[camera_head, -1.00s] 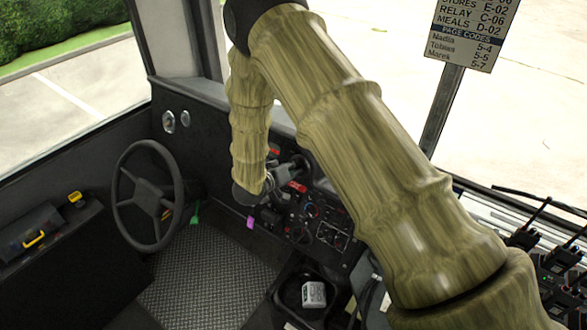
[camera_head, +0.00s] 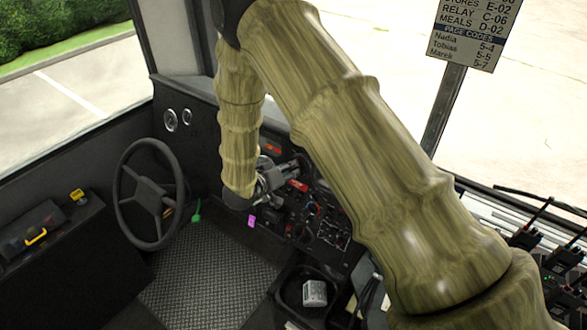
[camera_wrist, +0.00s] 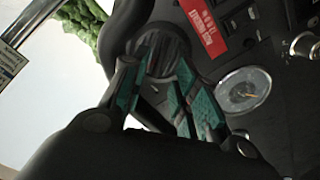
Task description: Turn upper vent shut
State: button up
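The upper vent appears in the wrist view as a round, dark, ribbed vent (camera_wrist: 166,52) at the top centre. My gripper (camera_wrist: 164,62) has its teal-padded fingers spread, with the tips at the near side of this vent. I cannot tell whether they touch it. In the head view my gripper (camera_head: 296,165) is at the dashboard, pointing right, below the windscreen. My arm and gripper hide the vent there.
A red label (camera_wrist: 204,28) and a round gauge (camera_wrist: 243,92) lie close to the vent. The dashboard has switches (camera_head: 333,233) below my gripper. A steering wheel (camera_head: 150,194) stands to the left. An open bin (camera_head: 284,298) sits below, and the floor (camera_head: 210,268) is clear.

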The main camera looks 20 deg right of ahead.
jog(key=v, duration=0.8)
